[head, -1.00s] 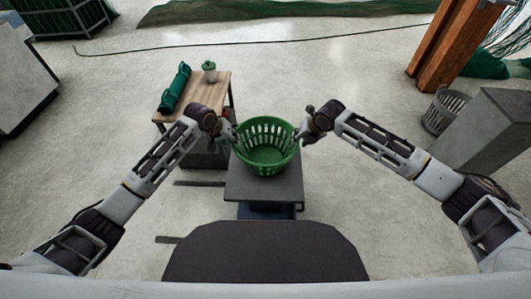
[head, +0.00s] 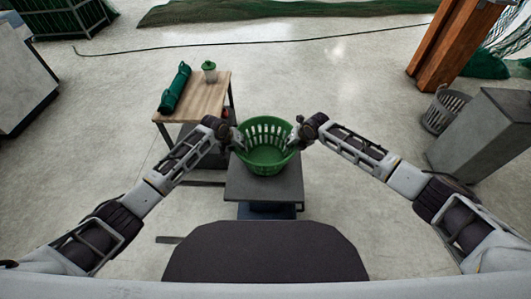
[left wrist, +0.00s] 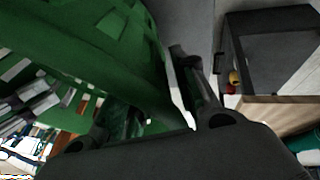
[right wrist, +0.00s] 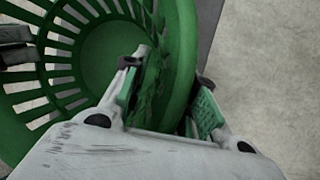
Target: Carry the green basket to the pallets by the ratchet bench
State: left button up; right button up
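The green slatted basket (head: 266,157) stands upright on a small dark grey stand (head: 262,184) straight ahead of me. My left gripper (head: 237,138) is at the basket's left rim and my right gripper (head: 296,138) at its right rim. In the right wrist view the right fingers (right wrist: 168,88) stand apart, astride the basket wall (right wrist: 181,50), one inside and one outside. In the left wrist view the left fingers (left wrist: 145,105) are also apart with the green wall (left wrist: 110,50) between them; their contact is hard to make out. No pallets can be made out.
A wooden-topped table (head: 206,98) with a green roll (head: 175,88) and a green-lidded jar (head: 209,71) stands close behind left. A grey basket (head: 441,108) and a grey block (head: 488,132) are at right. A cable (head: 250,43) crosses the open floor behind.

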pick_arm(q)
jog(key=shift+w+d+f, duration=0.1)
jog(key=shift+f, duration=0.15)
pick_arm(e)
jog(key=shift+w+f, duration=0.1)
jog(key=shift+f, duration=0.15)
pick_arm(q)
jog(key=shift+c, duration=0.2)
pick_arm(e)
jog(key=shift+c, duration=0.2)
pick_arm(q)
grip_shut()
pick_arm(e)
grip_shut()
